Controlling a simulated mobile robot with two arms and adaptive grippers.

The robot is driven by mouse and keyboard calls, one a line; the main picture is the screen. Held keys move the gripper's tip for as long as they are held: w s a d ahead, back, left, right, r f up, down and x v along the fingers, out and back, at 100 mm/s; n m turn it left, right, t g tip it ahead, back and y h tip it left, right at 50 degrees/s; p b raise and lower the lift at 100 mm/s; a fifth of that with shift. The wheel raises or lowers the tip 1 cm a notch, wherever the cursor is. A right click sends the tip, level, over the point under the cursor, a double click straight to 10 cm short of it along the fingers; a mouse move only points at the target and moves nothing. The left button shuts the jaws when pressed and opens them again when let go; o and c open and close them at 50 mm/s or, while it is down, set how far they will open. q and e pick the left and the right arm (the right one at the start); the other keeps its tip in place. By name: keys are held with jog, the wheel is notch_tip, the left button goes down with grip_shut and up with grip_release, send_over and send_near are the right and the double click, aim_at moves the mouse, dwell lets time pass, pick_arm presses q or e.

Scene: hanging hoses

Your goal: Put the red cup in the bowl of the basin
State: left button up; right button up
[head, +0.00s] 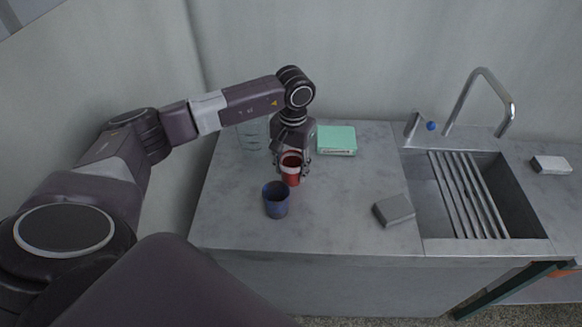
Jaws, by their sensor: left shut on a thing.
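The red cup (291,175) is upright on or just above the grey counter, left of the basin; I cannot tell if its base touches. My left gripper (292,168) reaches down from above and is shut on the red cup, its fingers at the cup's sides near the rim. The basin (427,208) is sunk into the counter at the right. A slatted metal rack covers much of its bowl, and a dark open part of the bowl shows at the right. My right gripper is not in view.
A blue cup (276,201) stands close in front of the red cup. A green box (336,140) lies behind it, and a clear container (251,134) stands at the back left. A grey block (394,210) lies by the basin's left edge. A tall faucet (480,98) rises behind the basin.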

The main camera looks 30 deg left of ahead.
pick_arm(q)
jog(key=shift+f, duration=0.1)
jog(key=o, duration=1.1)
